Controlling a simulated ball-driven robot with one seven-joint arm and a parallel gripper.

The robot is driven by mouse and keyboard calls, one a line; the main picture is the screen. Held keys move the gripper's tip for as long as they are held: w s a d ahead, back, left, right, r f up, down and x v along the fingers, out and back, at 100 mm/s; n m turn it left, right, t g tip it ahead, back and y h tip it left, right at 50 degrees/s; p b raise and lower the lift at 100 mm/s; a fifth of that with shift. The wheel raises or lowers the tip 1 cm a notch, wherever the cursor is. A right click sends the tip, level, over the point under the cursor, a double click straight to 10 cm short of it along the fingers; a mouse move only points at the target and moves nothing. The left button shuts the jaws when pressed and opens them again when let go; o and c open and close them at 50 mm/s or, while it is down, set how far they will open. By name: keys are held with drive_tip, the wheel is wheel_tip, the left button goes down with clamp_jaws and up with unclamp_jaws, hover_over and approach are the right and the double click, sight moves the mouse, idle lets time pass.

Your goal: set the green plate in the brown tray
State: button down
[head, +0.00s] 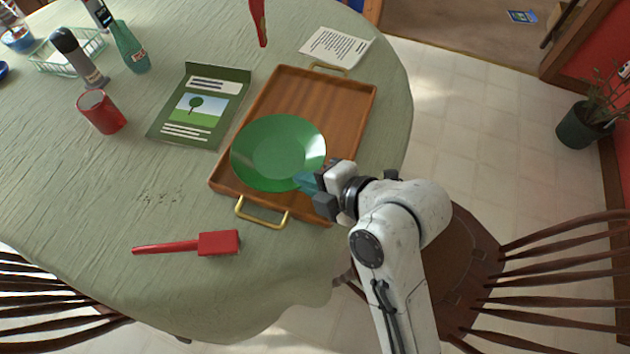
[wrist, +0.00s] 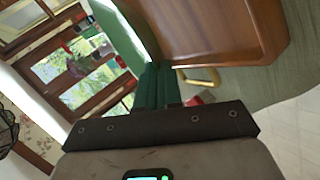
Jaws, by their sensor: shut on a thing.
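The green plate (head: 278,150) is upright, face up, over the near half of the brown tray (head: 330,105) in the head view. Its left edge covers part of the tray's left rim. My gripper (head: 308,182) is shut on the plate's near right rim. In the wrist view, the fingers (wrist: 158,86) meet the green plate (wrist: 126,35), with the tray (wrist: 215,30) beside it. I cannot tell whether the plate touches the tray or is held just above it. The plate hides part of the tray floor.
A green booklet (head: 200,105) and a red cup (head: 101,112) lie left of the tray. A red-headed mallet (head: 218,243) lies in front. A printed sheet (head: 337,46) is behind the tray. The tray's far half is bare. A chair (head: 465,260) stands at right.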

drive_tip(key=w+f, duration=0.1)
drive_tip(key=w+d+f, duration=0.1)
drive_tip(key=w+f, duration=0.1)
drive_tip(key=shift+f, duration=0.25)
drive_tip(key=shift+a+f, duration=0.1)
drive_tip(key=shift+f, duration=1.45)
drive_tip(key=c, duration=1.8)
unclamp_jaws()
drive_tip(key=shift+f, duration=0.15)
drive_tip(key=shift+o, duration=1.1)
